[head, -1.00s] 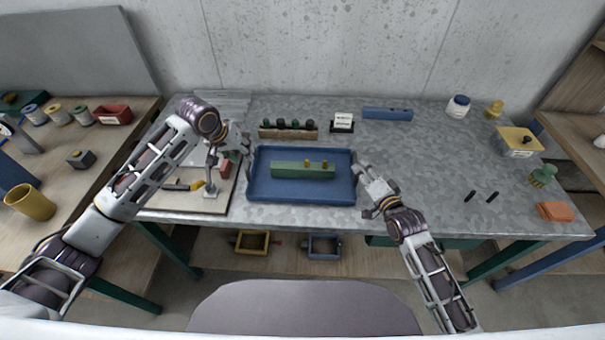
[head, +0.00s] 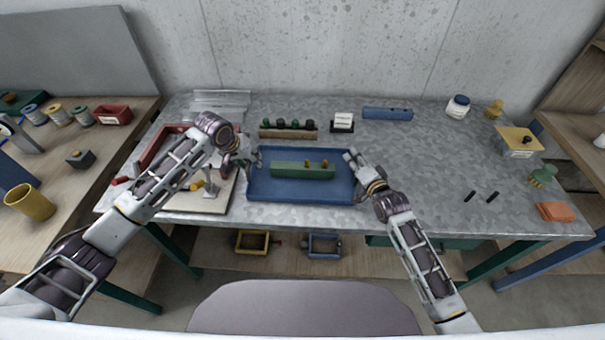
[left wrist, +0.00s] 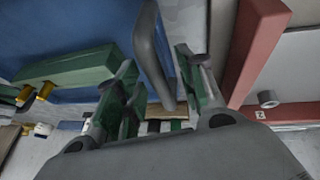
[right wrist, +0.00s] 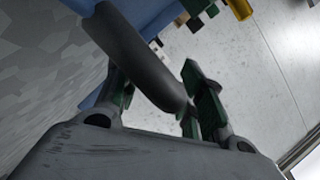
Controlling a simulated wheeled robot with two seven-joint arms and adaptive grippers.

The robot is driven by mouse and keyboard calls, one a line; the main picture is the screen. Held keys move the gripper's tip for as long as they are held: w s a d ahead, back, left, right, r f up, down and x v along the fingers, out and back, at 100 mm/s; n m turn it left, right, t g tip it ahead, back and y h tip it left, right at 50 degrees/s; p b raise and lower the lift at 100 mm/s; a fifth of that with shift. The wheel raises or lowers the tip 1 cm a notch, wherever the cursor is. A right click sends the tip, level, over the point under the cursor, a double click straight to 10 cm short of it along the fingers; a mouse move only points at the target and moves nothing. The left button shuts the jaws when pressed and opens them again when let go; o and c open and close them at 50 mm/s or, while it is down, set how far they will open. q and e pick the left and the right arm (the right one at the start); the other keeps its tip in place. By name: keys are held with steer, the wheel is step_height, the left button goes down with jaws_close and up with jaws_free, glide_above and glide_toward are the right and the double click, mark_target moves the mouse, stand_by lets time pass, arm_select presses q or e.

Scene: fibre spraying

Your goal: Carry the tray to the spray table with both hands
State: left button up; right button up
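The blue tray (head: 300,195) lies on the metal-topped table in the head view. A green block (head: 290,170) with brass fittings sits in it. My left gripper (head: 251,160) is at the tray's left side. In the left wrist view its open fingers stand on either side of the tray's grey handle (left wrist: 152,45), with gaps visible. My right gripper (head: 351,156) is at the tray's right side, near its far corner. In the right wrist view its fingers are apart, with the other handle (right wrist: 135,55) between them. Contact on that handle is hard to judge.
A red frame (head: 157,150) lies on a board left of the tray, partly behind my left arm. Behind the tray are a rack of dark knobs (head: 287,134), a small sign (head: 342,122) and a blue bar (head: 388,113). The table right of the tray is mostly clear.

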stand_by(0.3)
arm_select(q)
steer(key=shift+f, duration=0.1)
jaws_close()
arm_select(e)
jaws_close()
arm_select(q)
steer(key=shift+w, duration=0.1)
arm_select(e)
steer(key=shift+w+r, duration=0.1)
steer(key=shift+r, duration=0.05)
